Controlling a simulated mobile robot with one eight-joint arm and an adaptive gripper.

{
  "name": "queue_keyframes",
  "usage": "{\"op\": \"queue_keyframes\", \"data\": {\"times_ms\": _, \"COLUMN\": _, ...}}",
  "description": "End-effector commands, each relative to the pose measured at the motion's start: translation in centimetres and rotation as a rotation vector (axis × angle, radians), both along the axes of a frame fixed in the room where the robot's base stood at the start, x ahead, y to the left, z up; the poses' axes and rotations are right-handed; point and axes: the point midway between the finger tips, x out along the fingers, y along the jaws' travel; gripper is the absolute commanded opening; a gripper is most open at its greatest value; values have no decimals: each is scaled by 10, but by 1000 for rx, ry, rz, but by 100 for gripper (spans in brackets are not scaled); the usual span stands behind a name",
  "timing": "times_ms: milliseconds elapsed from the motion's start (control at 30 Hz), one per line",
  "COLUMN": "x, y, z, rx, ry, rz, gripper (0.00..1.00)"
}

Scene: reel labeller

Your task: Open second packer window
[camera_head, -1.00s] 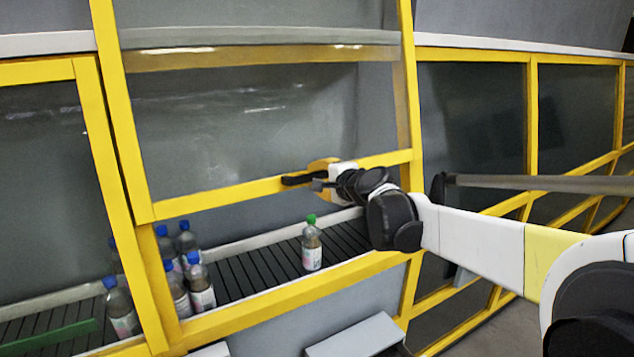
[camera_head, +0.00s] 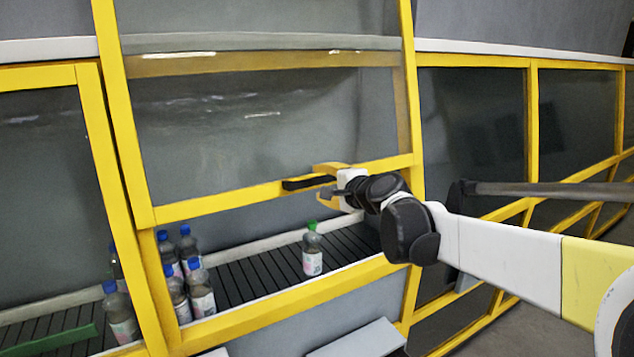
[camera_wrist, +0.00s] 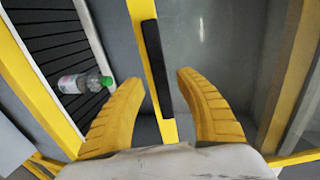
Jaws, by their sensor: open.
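The packer window (camera_head: 240,130) is a clear pane in a yellow frame, raised so that a gap shows below its lower bar. A black handle (camera_head: 308,183) sits on that lower bar, and it also shows in the wrist view (camera_wrist: 156,65). My gripper (camera_head: 322,182) is at the handle. In the wrist view its two yellow fingers (camera_wrist: 155,85) are spread wide, one on each side of the bar and handle, with space between each finger and the handle.
A bottle with a green cap (camera_head: 312,252) stands on the dark slatted conveyor (camera_head: 255,275) inside the opening. Several blue-capped bottles (camera_head: 201,290) stand at the left. A yellow post (camera_head: 408,120) rises right of the window. A grey bar (camera_head: 545,189) extends at the right.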

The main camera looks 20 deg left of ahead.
Motion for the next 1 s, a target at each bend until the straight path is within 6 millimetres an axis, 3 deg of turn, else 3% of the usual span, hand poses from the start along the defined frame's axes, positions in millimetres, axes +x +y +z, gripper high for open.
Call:
{"op": "queue_keyframes", "data": {"times_ms": 300, "x": -43, "y": -51, "z": 17, "rx": 1, "ry": 0, "rz": -2, "gripper": 41}}
{"op": "queue_keyframes", "data": {"times_ms": 500, "x": -55, "y": -65, "z": 22, "rx": 0, "ry": 1, "rz": -1, "gripper": 41}}
{"op": "queue_keyframes", "data": {"times_ms": 867, "x": -57, "y": -68, "z": 21, "rx": -6, "ry": -2, "rz": -1, "gripper": 41}}
{"op": "queue_keyframes", "data": {"times_ms": 1000, "x": -73, "y": -99, "z": 5, "rx": -105, "ry": -40, "rz": 3, "gripper": 41}}
